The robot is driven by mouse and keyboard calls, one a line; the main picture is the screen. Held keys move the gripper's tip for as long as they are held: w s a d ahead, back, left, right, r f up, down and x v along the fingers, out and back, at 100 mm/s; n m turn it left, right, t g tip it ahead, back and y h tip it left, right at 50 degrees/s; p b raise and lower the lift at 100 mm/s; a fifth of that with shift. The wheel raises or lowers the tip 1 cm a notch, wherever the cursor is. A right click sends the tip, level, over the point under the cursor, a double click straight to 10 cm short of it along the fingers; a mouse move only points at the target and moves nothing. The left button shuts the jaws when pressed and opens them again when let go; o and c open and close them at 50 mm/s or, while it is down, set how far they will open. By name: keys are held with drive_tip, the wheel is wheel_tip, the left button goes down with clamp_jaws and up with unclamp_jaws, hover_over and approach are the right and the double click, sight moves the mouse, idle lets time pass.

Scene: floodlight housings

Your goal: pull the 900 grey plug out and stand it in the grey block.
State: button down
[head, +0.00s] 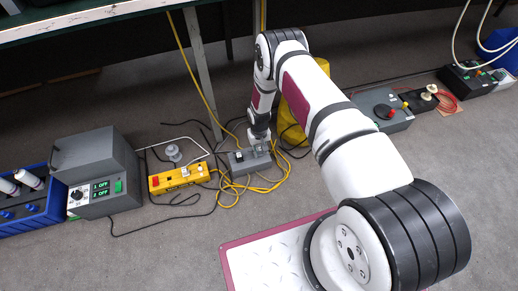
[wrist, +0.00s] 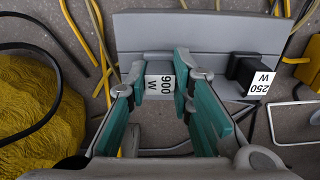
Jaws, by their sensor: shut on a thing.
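The grey plug (wrist: 160,68) carries a white "900 W" label and sits between the teal finger pads of my gripper (wrist: 162,78) in the wrist view. My gripper is shut on it. The grey block (wrist: 215,32) lies just beyond and under the plug; I cannot tell whether the plug is seated in it or just above it. A black plug (wrist: 247,72) labelled "250 W" stands at its right end. In the head view my gripper (head: 259,138) comes down over the grey block (head: 238,168), and the held plug is mostly hidden.
A yellow switched strip (head: 180,178) lies left of the block, with yellow and black cables around. A grey box (head: 95,165) with green displays and a blue crate (head: 30,215) stand further left. A yellow bag (wrist: 35,110) is close by. A grey switch box (head: 382,108) is to the right.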

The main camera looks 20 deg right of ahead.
drive_tip(key=shift+f, duration=0.15)
drive_tip(key=c, duration=1.3)
unclamp_jaws()
drive_tip(key=shift+c, duration=0.2)
drive_tip(key=shift+r+p, duration=2.2)
drive_tip(key=shift+r, duration=1.3)
